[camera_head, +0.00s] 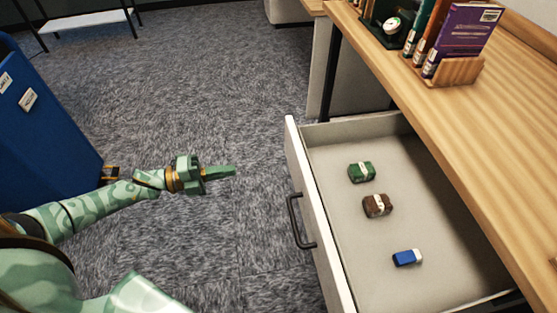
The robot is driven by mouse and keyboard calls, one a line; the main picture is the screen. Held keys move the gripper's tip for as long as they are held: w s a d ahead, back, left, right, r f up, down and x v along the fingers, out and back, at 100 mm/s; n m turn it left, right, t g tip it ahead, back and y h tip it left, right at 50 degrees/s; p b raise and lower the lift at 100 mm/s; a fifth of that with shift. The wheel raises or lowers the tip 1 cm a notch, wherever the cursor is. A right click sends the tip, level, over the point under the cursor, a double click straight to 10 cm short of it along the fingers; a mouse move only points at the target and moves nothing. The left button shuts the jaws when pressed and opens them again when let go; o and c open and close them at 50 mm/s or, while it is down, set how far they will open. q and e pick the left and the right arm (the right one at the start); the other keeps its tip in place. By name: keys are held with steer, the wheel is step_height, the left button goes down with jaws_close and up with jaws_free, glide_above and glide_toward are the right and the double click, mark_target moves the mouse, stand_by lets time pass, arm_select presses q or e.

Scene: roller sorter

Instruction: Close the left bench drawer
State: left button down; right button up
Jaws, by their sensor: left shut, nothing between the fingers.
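The bench drawer (322,226) is pulled out from under the wooden bench at the right. Its white front faces left and carries a dark bar handle (296,221). My left gripper (234,170) is shut and empty, pointing right. It is to the left of the drawer front, apart from it and from the handle. Inside the drawer lie a green packet (361,172), a brown packet (377,205) and a blue and white eraser-like block (407,258). My right gripper is not in view.
The wooden bench top (450,110) carries a book holder (448,72) with several books. A blue bin (45,130) stands at the left. Carpeted floor (230,90) lies open between the bin and the drawer. A white low table (85,20) is at the back left.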

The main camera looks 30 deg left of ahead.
mark_target(292, 161)
arm_select(q)
steer(key=x, duration=0.4)
steer(key=b+x, duration=0.1)
steer(key=x, duration=0.8)
steer(key=shift+d+r+b, duration=0.35)
steer(key=shift+d+r, duration=0.05)
steer(key=shift+d, duration=0.1)
steer(key=shift+w+d, duration=0.1)
